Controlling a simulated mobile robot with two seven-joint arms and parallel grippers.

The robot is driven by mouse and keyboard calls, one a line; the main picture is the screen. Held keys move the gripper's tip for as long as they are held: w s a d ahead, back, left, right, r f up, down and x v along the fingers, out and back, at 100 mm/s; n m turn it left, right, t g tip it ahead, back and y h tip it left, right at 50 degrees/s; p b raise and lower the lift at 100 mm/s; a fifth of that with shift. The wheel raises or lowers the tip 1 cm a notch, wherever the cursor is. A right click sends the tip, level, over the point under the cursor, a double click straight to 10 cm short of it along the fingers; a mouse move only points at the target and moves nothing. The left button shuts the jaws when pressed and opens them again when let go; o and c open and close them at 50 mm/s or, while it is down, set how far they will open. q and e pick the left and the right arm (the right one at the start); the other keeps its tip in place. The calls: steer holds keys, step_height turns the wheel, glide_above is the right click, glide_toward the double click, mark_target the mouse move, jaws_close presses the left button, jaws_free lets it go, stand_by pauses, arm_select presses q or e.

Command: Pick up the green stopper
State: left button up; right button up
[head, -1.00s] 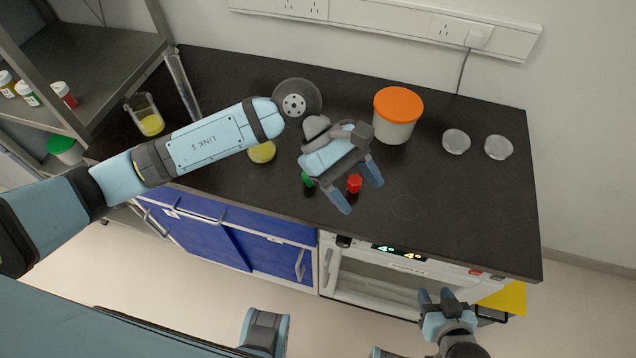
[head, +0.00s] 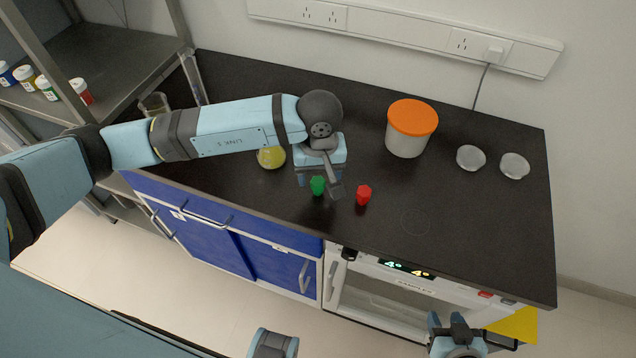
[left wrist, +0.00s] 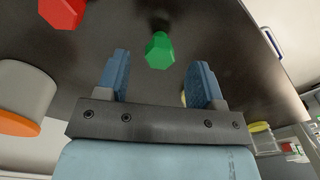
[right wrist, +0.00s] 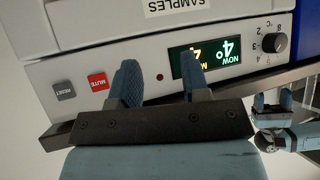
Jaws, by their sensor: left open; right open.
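The green stopper (head: 318,185) stands on the black counter near its front edge, just left of a red stopper (head: 363,195). My left gripper (head: 318,184) is over the counter at the green stopper. In the left wrist view the green stopper (left wrist: 159,51) lies between and beyond the two open fingertips (left wrist: 158,78), with nothing held. The red stopper (left wrist: 62,10) is at the upper left there. My right gripper (right wrist: 160,80) is open and empty, low in front of the white appliance's display panel.
A white tub with an orange lid (head: 408,128) and two clear dishes (head: 471,158) stand on the right of the counter. A flask with yellow liquid (head: 271,157) is just left of my left gripper. The counter's right front is clear.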

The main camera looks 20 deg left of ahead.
mark_target(318, 183)
arm_select(q)
step_height(318, 183, down, 4)
steer(key=shift+a+f+p, duration=0.1)
steer(key=shift+f+p, duration=0.05)
steer(key=shift+p, duration=0.25)
steer(key=shift+f, duration=0.55)
steer(key=c, duration=1)
steer(key=shift+r, duration=0.1)
